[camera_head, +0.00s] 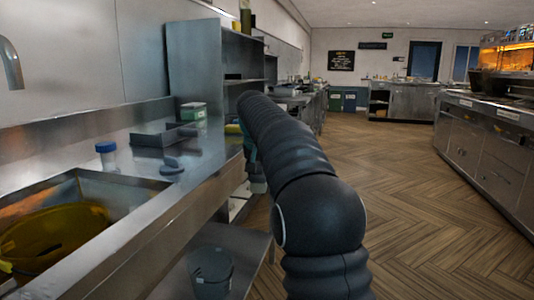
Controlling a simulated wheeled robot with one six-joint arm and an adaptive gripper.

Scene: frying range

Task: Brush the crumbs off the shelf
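My arm reaches forward along the right side of the steel counter (205,163), and its far end bends down by the counter's edge. Only a small teal and grey-green part shows there, so I cannot make out my gripper's fingers or anything held. A lower steel shelf (243,247) runs under the counter. Another low pale surface (238,204) shows farther along, near the arm's end. I can make out no crumbs or brush.
A sink (120,187) with a yellow-brown bowl (50,238) is at left. A blue-capped container (107,155), a grey tray (152,139) and a green-lidded tub (193,112) stand on the counter. A dark bucket (211,273) sits on the lower shelf. The wood floor (400,190) is clear.

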